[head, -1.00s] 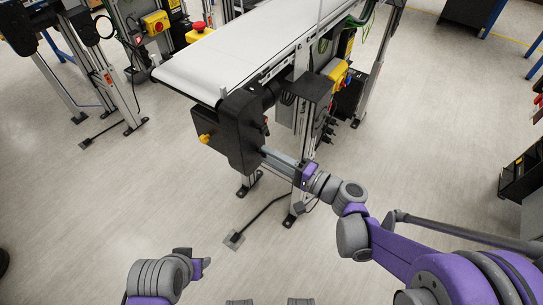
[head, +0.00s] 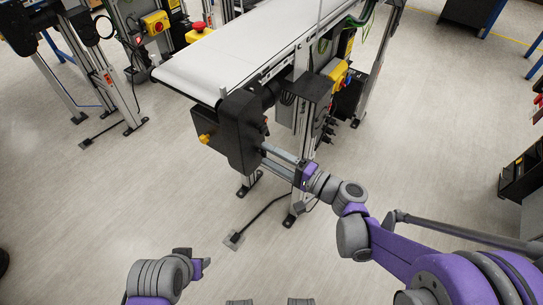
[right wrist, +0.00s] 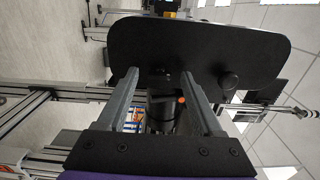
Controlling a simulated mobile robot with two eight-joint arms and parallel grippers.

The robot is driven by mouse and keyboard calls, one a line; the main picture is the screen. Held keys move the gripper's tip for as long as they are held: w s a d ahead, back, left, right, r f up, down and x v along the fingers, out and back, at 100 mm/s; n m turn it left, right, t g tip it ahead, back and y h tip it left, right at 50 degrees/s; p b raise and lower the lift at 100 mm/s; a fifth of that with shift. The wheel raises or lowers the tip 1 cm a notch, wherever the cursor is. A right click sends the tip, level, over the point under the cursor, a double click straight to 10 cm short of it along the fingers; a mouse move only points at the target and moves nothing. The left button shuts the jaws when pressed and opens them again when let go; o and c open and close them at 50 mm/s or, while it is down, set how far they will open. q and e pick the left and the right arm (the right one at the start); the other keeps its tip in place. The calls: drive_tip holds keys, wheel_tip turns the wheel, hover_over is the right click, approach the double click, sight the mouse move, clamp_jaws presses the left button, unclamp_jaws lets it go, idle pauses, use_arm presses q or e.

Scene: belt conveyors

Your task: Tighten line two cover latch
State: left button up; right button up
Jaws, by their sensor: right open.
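The black cover (head: 238,125) is on the near end of the white belt conveyor. In the right wrist view the cover (right wrist: 200,45) is a large dark plate straight ahead. A dark part with an orange-red tip (right wrist: 182,100), possibly the latch, shows between the fingers; its exact shape is unclear. A round black knob (right wrist: 228,81) is right of the fingers. My right gripper (head: 264,154) is at the cover's right side with its fingers apart. It also shows in the right wrist view (right wrist: 161,76); contact cannot be told. My left gripper (head: 199,262) is low at left, away from the conveyor.
The white belt (head: 225,58) runs away to the upper right. A yellow knob (head: 204,138) is on the cover's left side. A yellow switch box (head: 336,73) hangs beneath the belt at right. Conveyor legs and a floor cable stand below. Open floor lies left and right.

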use_arm(q)
drive_tip(key=shift+r+p, duration=0.3)
drive_tip(key=shift+r, duration=0.05)
use_arm(e)
drive_tip(key=v, duration=1.1)
drive_tip(key=shift+a, duration=0.1)
drive_tip(key=s+a+f+n+g+h, duration=0.25)
drive_tip(key=s+f+g+h, duration=0.35)
drive_tip(key=s, duration=0.3)
drive_tip(key=s+d+f+n+h, duration=0.3)
drive_tip(key=s+d+n+h, duration=0.2)
drive_tip(key=s+d+h, duration=0.45)
use_arm(q)
wheel_tip(320, 180, up, 18)
drive_tip(key=w+p, duration=0.2)
drive_tip(key=p, duration=1.4)
drive_tip(key=shift+r+t, duration=0.2)
drive_tip(key=shift+t, duration=0.2)
use_arm(e)
drive_tip(key=w+r, duration=0.3)
drive_tip(key=r, duration=1.5)
drive_tip(key=shift+d+r+t+y, duration=0.25)
drive_tip(key=shift+d+t+y, duration=0.15)
drive_tip(key=shift+d+y, duration=0.05)
